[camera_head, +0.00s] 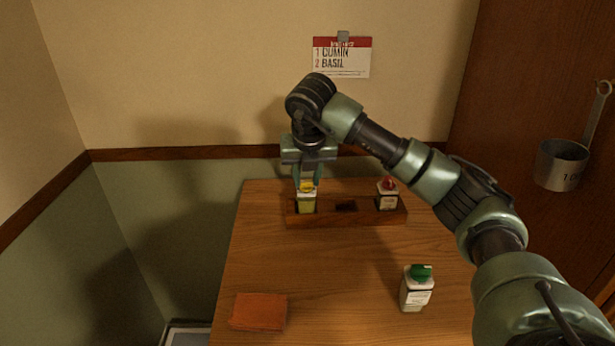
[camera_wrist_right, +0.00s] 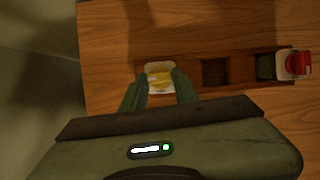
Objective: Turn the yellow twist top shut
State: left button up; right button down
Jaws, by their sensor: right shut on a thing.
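The yellow twist top (camera_head: 307,186) sits on a jar (camera_head: 306,205) with a yellow-green label, which stands in the left slot of the wooden rack (camera_head: 346,219). My right gripper (camera_head: 307,183) reaches down from above and is shut on the yellow twist top. In the right wrist view the yellow top (camera_wrist_right: 160,79) lies between the two green fingertips (camera_wrist_right: 160,84). The exact finger contact is partly hidden. My left gripper is in neither view.
A red-topped jar (camera_head: 387,194) stands in the rack's right slot; the middle slot (camera_head: 345,205) is empty. A green-topped jar (camera_head: 415,290) and an orange-brown cloth or block (camera_head: 258,311) are on the table (camera_head: 330,270). A card (camera_head: 342,60) reading cumin, basil hangs on the wall.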

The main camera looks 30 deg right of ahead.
jog(key=shift+m+h, duration=0.3)
jog(key=shift+m, duration=0.2)
jog(key=c, duration=1.1)
grip_release()
jog(key=shift+o, duration=0.2)
jog(key=shift+r, duration=0.1)
jog(key=b+v, duration=0.1)
jog(key=v, duration=0.6)
jog(key=shift+r, duration=0.3)
jog(key=shift+s+a, duration=0.1)
